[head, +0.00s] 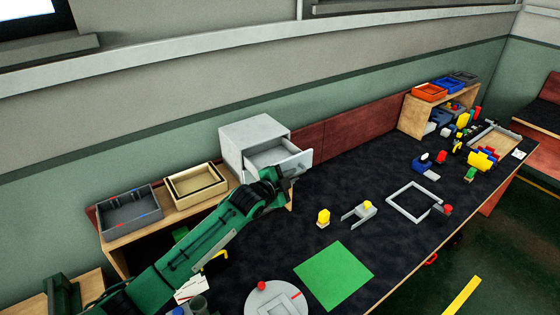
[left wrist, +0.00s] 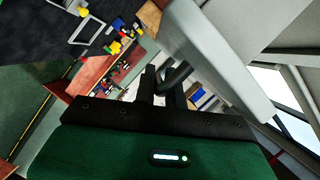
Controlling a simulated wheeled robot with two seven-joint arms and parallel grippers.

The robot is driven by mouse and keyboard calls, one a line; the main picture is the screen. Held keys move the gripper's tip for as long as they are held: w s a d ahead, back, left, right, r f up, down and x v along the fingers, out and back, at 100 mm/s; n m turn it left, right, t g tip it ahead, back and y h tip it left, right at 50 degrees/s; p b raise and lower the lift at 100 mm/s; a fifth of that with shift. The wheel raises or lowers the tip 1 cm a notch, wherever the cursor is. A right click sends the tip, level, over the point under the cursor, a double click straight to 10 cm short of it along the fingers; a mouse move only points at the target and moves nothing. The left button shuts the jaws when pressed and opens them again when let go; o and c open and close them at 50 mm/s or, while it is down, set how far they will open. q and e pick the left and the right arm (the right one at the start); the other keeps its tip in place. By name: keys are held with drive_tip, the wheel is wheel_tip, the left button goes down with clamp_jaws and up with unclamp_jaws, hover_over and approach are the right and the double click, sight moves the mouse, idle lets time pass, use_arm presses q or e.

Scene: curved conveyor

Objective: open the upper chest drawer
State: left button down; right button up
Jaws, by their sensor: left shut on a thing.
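The light grey chest (head: 252,134) stands against the wall at the back of the dark table. Its upper drawer (head: 298,161) is pulled out, and the inside shows as empty where I can see it. My left gripper (head: 288,172) is at the drawer's front; in the left wrist view my left gripper (left wrist: 172,84) is shut on the drawer's handle (left wrist: 178,74), beside the pale drawer front (left wrist: 222,62). My arm hides the lower part of the chest. My right gripper is in neither view.
A dark grey bin (head: 130,211) and a cream tray (head: 196,182) stand on a wooden shelf left of the chest. A green mat (head: 334,275), a round grey plate (head: 275,299) and a yellow piece (head: 323,217) lie in front.

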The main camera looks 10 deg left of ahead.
use_arm(q)
drive_tip(key=shift+s+d+f, duration=0.15)
drive_tip(key=shift+s+d, duration=0.25)
drive_tip(key=shift+s, duration=0.1)
drive_tip(key=c, duration=1.8)
unclamp_jaws()
drive_tip(key=shift+o, duration=0.2)
drive_tip(key=b+v, duration=0.4)
drive_tip(key=v, duration=0.9)
drive_tip(key=shift+s+a, duration=0.2)
drive_tip(key=shift+s, duration=0.15)
